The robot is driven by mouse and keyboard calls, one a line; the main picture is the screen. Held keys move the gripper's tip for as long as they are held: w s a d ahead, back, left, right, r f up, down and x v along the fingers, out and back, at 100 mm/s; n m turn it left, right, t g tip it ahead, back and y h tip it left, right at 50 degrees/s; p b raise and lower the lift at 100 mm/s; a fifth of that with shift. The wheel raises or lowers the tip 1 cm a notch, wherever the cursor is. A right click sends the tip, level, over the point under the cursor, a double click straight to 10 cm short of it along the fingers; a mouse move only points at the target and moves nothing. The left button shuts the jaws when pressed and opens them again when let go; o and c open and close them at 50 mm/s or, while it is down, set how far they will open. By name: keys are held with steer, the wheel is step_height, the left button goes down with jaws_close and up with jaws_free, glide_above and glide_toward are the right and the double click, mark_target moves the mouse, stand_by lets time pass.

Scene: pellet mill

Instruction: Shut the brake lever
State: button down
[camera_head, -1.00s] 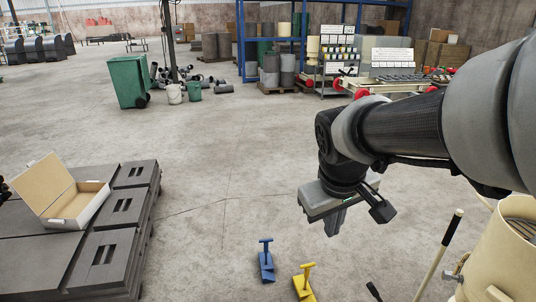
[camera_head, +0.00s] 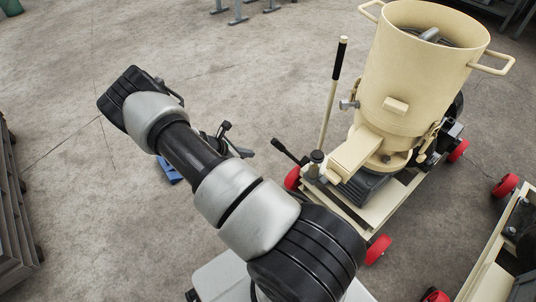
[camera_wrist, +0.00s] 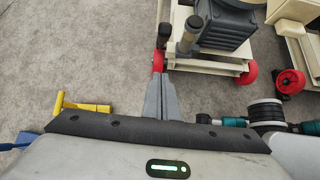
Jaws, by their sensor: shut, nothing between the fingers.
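The cream pellet mill (camera_head: 415,75) stands on a low wheeled frame at the right in the head view. A tall cream rod with a black grip (camera_head: 340,60) rises beside it. A short black lever (camera_head: 287,151) sticks out low at the frame's left end, by a red wheel (camera_head: 292,178). I cannot tell for sure which of these is the brake lever. My gripper (camera_head: 244,153) is mostly hidden behind my arm, left of the short lever. In the wrist view my gripper (camera_wrist: 160,82) is shut and empty, pointing toward a red wheel (camera_wrist: 160,61) and a dark post (camera_wrist: 188,36).
A yellow tool (camera_wrist: 80,106) and a blue one (camera_wrist: 20,142) lie on the floor left of my gripper in the wrist view. Another red-wheeled frame (camera_head: 485,270) stands at the right. Grey slabs (camera_head: 14,225) edge the left. Open floor lies between.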

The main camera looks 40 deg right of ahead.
steer(key=d+f+b, duration=0.3)
steer(key=d+f, duration=0.3)
steer(key=d, duration=0.4)
steer(key=shift+w+d+f+n, duration=0.2)
steer(key=shift+w+d+n, duration=0.1)
steer(key=shift+d, duration=0.1)
steer(key=shift+r, duration=0.1)
